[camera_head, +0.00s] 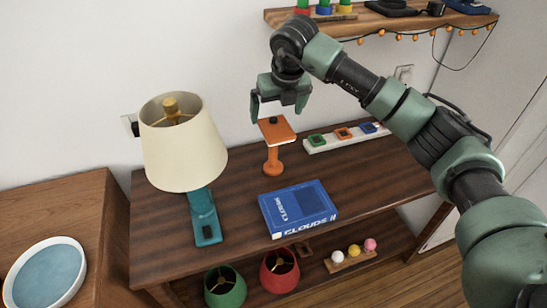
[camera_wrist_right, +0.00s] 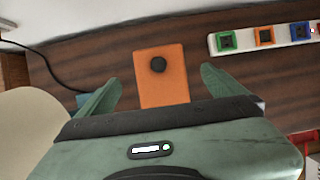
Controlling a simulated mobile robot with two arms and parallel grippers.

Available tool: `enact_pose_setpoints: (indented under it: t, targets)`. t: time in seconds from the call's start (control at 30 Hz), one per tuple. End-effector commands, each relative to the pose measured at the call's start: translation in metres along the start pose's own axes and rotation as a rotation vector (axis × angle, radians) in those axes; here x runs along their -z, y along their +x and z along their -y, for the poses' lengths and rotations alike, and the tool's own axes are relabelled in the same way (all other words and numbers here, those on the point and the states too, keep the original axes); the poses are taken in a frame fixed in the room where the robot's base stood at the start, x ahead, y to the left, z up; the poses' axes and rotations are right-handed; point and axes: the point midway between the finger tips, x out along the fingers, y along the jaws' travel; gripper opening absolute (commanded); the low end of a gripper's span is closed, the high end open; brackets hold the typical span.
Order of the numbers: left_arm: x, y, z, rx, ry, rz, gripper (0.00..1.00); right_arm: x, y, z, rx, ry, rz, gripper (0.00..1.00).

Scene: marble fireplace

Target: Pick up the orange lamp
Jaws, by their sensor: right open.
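The orange lamp (camera_head: 277,150) stands upright on the wooden table near the wall, showing a flat square orange top with a black knob, a short stem and a round foot; no shade shows on it. My right gripper (camera_head: 279,106) is open just above it, fingers pointing down. In the right wrist view the orange lamp's flat top (camera_wrist_right: 163,82) lies between the two spread green fingers (camera_wrist_right: 158,88), apart from both; its stem is hidden there. My left gripper is not in view.
A blue lamp (camera_head: 204,216) with a cream shade (camera_head: 183,155) stands left of the orange lamp. A blue book (camera_head: 297,207) lies in front. A white strip (camera_head: 322,144) with coloured squares lies right. A wall shelf (camera_head: 385,22) hangs above. Green and red shades sit below.

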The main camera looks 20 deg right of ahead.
Motion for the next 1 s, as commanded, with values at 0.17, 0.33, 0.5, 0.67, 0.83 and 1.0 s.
enact_pose_setpoints:
  t: [0.17,0.33,0.5,0.67,0.83,1.0]
  targets:
    - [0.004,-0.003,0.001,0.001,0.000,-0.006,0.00,0.000,0.015,0.000,0.000,0.000,-0.002,0.98]
    - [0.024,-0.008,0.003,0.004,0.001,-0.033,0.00,0.000,0.043,0.000,0.000,0.001,-0.003,0.98]
    - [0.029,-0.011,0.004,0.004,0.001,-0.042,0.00,0.000,0.061,-0.001,-0.001,-0.001,0.000,0.98]
    - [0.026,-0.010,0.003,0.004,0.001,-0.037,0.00,0.000,0.064,0.000,-0.001,-0.001,0.002,0.98]
    - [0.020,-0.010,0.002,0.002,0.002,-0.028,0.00,0.000,0.064,0.000,-0.001,-0.001,0.002,0.79]
    - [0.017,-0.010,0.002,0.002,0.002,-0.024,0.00,0.000,0.064,0.000,-0.001,-0.001,0.002,0.31]
